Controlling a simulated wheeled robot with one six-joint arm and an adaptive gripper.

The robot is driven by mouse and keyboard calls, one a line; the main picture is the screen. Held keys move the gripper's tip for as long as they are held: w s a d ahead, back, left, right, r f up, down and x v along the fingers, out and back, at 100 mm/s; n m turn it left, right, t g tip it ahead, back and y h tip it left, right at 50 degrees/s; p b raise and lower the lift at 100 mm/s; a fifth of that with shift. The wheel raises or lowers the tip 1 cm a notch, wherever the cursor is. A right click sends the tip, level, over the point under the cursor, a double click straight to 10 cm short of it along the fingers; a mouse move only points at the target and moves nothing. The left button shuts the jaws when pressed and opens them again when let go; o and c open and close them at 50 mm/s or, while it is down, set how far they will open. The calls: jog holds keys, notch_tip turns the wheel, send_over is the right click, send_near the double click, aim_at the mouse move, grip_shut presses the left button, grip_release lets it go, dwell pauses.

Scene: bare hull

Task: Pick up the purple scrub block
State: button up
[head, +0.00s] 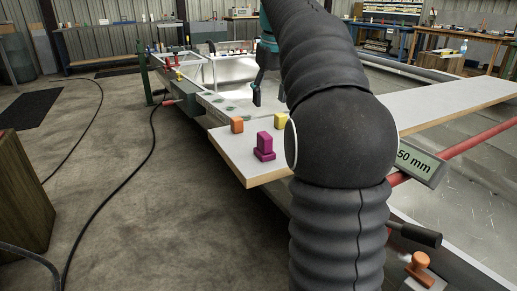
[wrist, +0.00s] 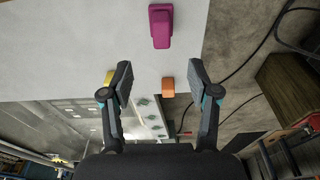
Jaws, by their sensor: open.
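The purple scrub block (head: 265,146) stands on the near left end of a pale board in the head view, with a wider foot and a taller upper part. In the wrist view the purple scrub block (wrist: 160,26) is at the top centre, beyond my fingertips and apart from them. My gripper (wrist: 161,76) is open and empty, with its two fingers spread. In the head view my gripper (head: 257,94) shows above and behind the block, partly hidden by my arm.
An orange block (head: 237,125) and a yellow block (head: 281,120) stand on the board (head: 228,152) near the purple one. The board's left end overhangs open floor. A display panel (head: 418,163) is at the right. A black cable crosses the floor.

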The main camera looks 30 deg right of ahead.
aim_at(265, 134)
jog(key=f+b, duration=0.1)
jog(key=f, duration=0.1)
jog(key=w+f, duration=0.1)
jog(key=f, duration=0.2)
jog(key=f+b, duration=0.1)
jog(key=f, duration=0.2)
jog(key=shift+w+d+f+b, duration=0.1)
jog(key=shift+w+f+b, duration=0.1)
jog(key=shift+b, duration=0.1)
jog(key=shift+w+a+f+b, duration=0.15)
jog(key=shift+f+b, duration=0.15)
jog(key=shift+f, duration=0.6)
jog(key=shift+w+f+b, duration=0.15)
jog(key=shift+f+b, duration=0.15)
jog(key=shift+f, duration=0.55)
jog(key=shift+w+a+f+b, duration=0.15)
jog(key=shift+f+b, duration=0.15)
jog(key=shift+f, duration=0.6)
jog(key=shift+d, duration=0.1)
grip_shut()
jog(key=shift+r, duration=0.1)
